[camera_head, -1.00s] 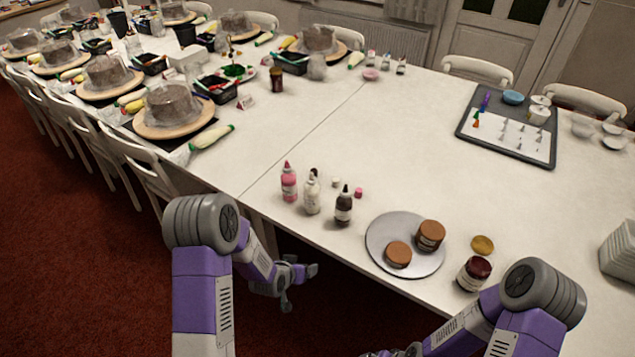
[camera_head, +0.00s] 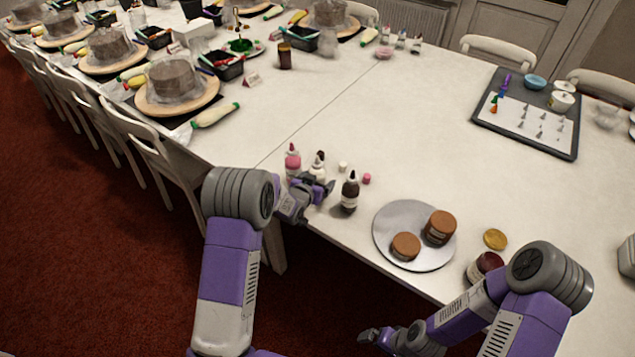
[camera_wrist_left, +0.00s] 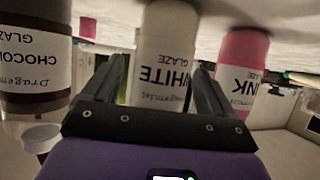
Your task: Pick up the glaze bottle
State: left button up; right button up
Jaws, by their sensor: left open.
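Three glaze bottles stand near the table's front edge. The white glaze bottle (camera_head: 317,173) is partly hidden by my left gripper (camera_head: 326,188). The pink glaze bottle (camera_head: 293,165) is to its left and the chocolate glaze bottle (camera_head: 350,193) to its right. In the left wrist view, which is upside down, the white bottle (camera_wrist_left: 163,50) shows between my left gripper's open fingers (camera_wrist_left: 158,78). The chocolate bottle (camera_wrist_left: 35,60) and pink bottle (camera_wrist_left: 243,75) are outside them. I cannot tell whether the fingers touch. My right gripper (camera_head: 371,337) is low, before the table; its opening is unclear.
A small white cap (camera_head: 343,167) and a pink cap (camera_head: 367,179) lie close to the bottles. A round grey board (camera_head: 391,220) with brown jars stands to the right. A dark tray (camera_head: 478,112) is farther back. The middle of the table is clear.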

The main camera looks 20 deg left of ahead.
aim_at(317, 159)
pick_arm(q)
jog(key=shift+w, duration=0.1)
jog(key=shift+c, duration=0.3)
jog(key=c, duration=0.7)
jog(key=shift+o, duration=0.2)
notch_tip(317, 159, up, 10)
jog(key=shift+r+p, duration=0.1)
jog(key=shift+p, duration=1.1)
